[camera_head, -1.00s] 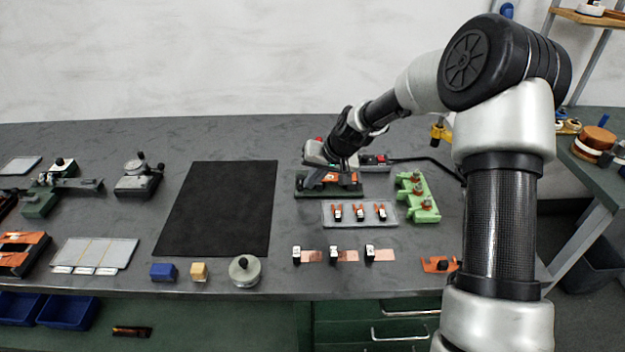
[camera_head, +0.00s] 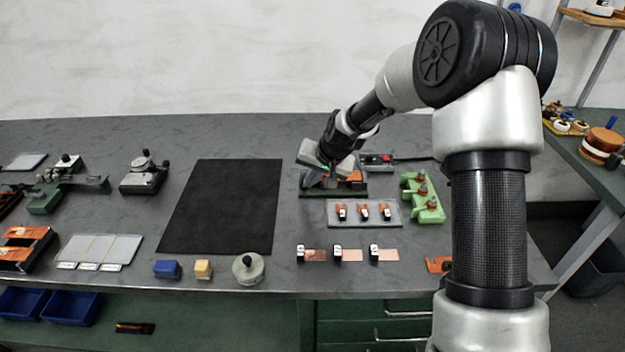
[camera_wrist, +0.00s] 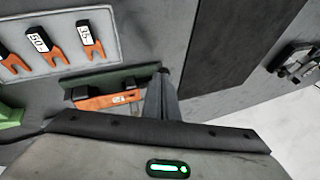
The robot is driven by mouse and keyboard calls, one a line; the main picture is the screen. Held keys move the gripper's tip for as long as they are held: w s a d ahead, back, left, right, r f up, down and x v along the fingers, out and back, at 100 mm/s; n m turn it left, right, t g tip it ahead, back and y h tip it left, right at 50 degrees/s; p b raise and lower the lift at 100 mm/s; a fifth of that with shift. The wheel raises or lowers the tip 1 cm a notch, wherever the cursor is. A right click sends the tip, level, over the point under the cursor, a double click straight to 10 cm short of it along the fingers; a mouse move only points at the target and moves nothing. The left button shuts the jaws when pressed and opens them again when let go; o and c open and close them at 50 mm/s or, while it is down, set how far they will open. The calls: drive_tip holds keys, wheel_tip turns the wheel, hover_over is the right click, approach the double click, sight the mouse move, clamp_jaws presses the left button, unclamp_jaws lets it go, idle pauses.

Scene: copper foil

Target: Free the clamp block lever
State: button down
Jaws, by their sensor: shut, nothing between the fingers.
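What looks like the clamp block is a dark green base (camera_head: 312,191) with an orange part (camera_head: 354,177) on it, at the back of the bench. In the wrist view, the green base (camera_wrist: 112,77) and the orange part (camera_wrist: 110,101) lie left of my fingers. My gripper (camera_head: 320,182) is tilted over the left part of this block in the head view and hides some of it. In the wrist view, my gripper (camera_wrist: 163,82) is shut and empty, its fingers close beside the orange part's end. I cannot tell whether they touch it, nor make out the lever clearly.
A pale tray with orange forked pieces (camera_head: 363,212) lies just in front, and a green stand (camera_head: 422,196) is to the right. A black mat (camera_head: 222,205) to the left is bare.

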drive_tip(key=a+m+h+p, duration=0.1)
drive_tip(key=a+m+p, duration=0.1)
drive_tip(key=m, duration=0.1)
drive_tip(key=w+a+m+h+p, duration=0.1)
drive_tip(key=a+m+h+p, duration=0.1)
drive_tip(key=m+p, duration=0.1)
drive_tip(key=a+m+t+h+p, duration=0.1)
drive_tip(key=a+m+p, duration=0.1)
drive_tip(key=a+m, duration=0.1)
drive_tip(key=shift+w+a, duration=0.1)
drive_tip(key=shift+w, duration=0.25)
drive_tip(key=shift+w+a+p, duration=0.15)
drive_tip(key=shift+a+p, duration=0.05)
drive_tip(key=shift+p, duration=0.1)
idle(0.6)
drive_tip(key=shift+d, duration=0.1)
idle(0.3)
